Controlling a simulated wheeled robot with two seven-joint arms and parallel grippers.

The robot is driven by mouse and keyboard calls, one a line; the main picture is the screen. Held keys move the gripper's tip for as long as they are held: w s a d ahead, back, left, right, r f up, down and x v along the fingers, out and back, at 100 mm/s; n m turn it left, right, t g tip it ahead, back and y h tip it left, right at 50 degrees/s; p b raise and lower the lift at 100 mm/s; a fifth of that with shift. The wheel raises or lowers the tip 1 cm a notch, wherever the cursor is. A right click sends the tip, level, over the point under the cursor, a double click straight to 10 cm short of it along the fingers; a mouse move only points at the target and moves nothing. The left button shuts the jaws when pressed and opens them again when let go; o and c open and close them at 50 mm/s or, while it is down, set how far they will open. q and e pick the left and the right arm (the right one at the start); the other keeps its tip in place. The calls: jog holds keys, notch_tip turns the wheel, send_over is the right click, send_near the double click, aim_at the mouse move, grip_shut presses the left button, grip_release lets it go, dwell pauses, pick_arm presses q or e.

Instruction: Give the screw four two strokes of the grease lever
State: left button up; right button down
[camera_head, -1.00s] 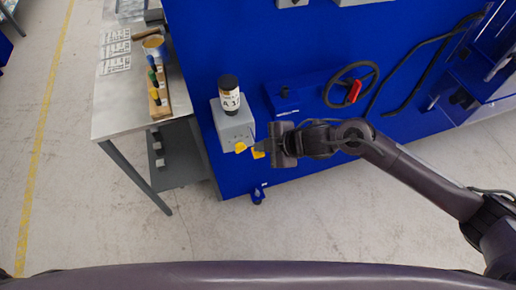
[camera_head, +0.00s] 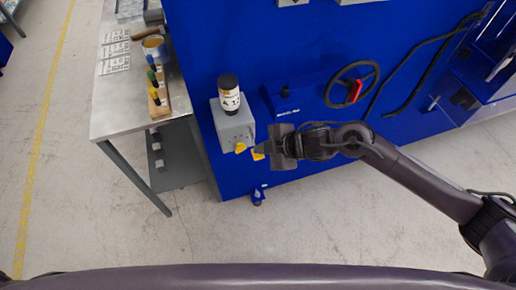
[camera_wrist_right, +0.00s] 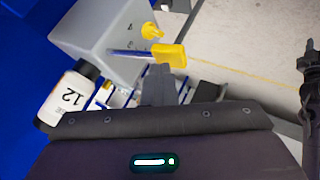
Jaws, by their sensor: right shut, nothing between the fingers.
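A grey lubricator box (camera_head: 234,124) is mounted on the blue machine, with a dark-capped white cartridge (camera_head: 229,100) standing on top. On its front are a yellow knob (camera_head: 241,147) and a yellow lever handle (camera_head: 258,154). In the right wrist view the lever handle (camera_wrist_right: 170,55) sits on a blue rod coming out of the box (camera_wrist_right: 98,30), below the knob (camera_wrist_right: 152,31). My right gripper (camera_head: 266,148) is shut and empty, its fingertips (camera_wrist_right: 158,72) close at the lever handle; I cannot tell whether they touch. My left gripper is not in view.
A handwheel (camera_head: 352,84) with a red handle is on the machine to the right. A metal table (camera_head: 120,115) at left holds a wooden rack of coloured-handled tools (camera_head: 158,98) and a cup (camera_head: 154,46). The floor in front is clear.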

jog(key=shift+f, duration=0.35)
jog(key=shift+r, duration=0.1)
dwell(0.5)
jog(key=shift+r+p, duration=1.6)
jog(key=shift+r, duration=0.15)
notch_tip(320, 180, up, 5)
jog(key=p, duration=0.4)
jog(key=shift+p, duration=0.3)
